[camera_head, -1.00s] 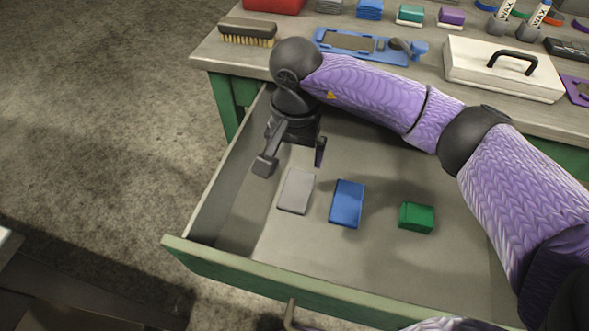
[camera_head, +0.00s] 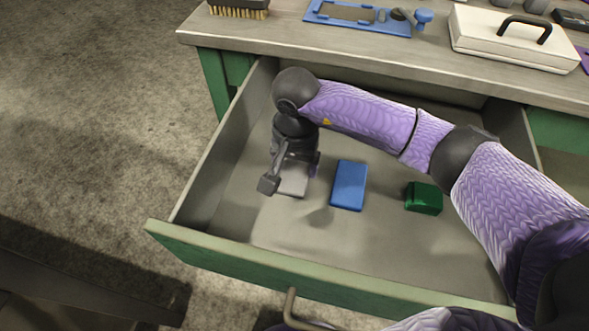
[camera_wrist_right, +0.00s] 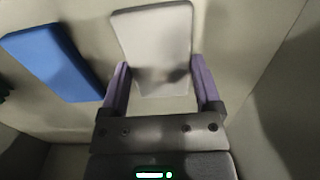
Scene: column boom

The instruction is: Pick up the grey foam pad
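The grey foam pad (camera_head: 293,184) lies flat in the open drawer, left of the blue block, partly hidden by my gripper in the head view. In the right wrist view the pad (camera_wrist_right: 155,40) lies ahead, its near end between the fingers. My right gripper (camera_head: 290,177) is low over the pad, pointing down, with its fingers spread. In the right wrist view the right gripper (camera_wrist_right: 161,70) shows one finger on each side of the pad. I cannot tell whether either finger touches it. My left gripper is not in view.
In the drawer (camera_head: 270,268), a blue block (camera_head: 349,185) lies right of the pad and a green block (camera_head: 423,198) farther right. The drawer walls stand around them. On the bench top (camera_head: 300,40) are a brush (camera_head: 238,9), a blue frame (camera_head: 358,17) and a white case (camera_head: 508,42).

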